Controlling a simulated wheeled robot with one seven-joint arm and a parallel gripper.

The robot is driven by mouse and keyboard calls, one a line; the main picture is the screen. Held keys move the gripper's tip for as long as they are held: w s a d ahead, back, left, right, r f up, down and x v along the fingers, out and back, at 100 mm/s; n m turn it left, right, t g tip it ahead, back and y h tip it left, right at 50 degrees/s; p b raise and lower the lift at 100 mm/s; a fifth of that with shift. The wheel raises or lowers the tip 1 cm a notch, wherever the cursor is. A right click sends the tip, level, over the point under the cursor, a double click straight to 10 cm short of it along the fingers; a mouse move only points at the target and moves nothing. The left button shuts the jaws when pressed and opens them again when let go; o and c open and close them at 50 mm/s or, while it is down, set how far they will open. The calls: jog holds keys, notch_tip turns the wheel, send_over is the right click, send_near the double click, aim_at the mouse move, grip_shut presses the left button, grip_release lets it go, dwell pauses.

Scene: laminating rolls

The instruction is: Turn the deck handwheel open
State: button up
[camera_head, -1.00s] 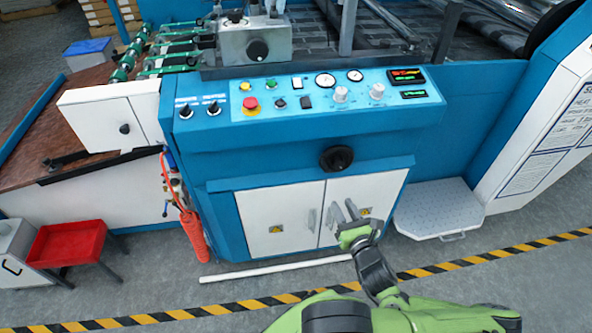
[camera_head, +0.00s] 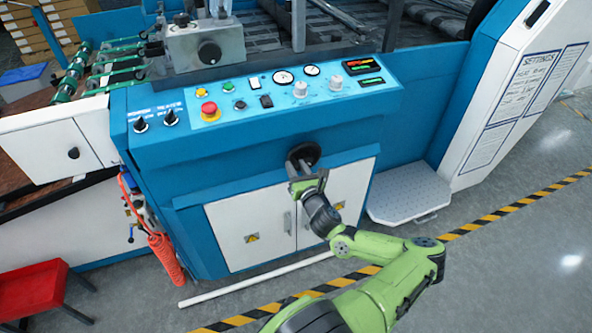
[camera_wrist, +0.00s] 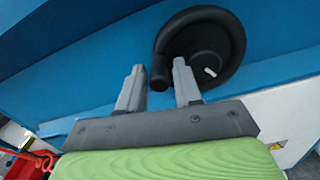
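A round black handwheel (camera_head: 303,152) sits on the blue front panel, above the white cabinet doors. In the wrist view the handwheel (camera_wrist: 208,42) fills the upper middle, with a small white mark on its face and a black grip knob (camera_wrist: 160,76) on its left rim. My gripper (camera_head: 298,166) is at the handwheel's lower left and partly covers it in the head view. In the wrist view my gripper (camera_wrist: 158,67) is open, its two grey fingers on either side of the grip knob. I cannot tell whether a finger touches it.
A control panel (camera_head: 262,103) with buttons, gauges and a red stop button (camera_head: 210,110) is above the handwheel. A grey step plate (camera_head: 408,193) lies to the right. An orange coiled hose (camera_head: 166,258) hangs at the left, near a red stool (camera_head: 35,285).

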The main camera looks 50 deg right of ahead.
jog(key=shift+w+d, duration=0.15)
jog(key=shift+w, duration=0.1)
grip_shut()
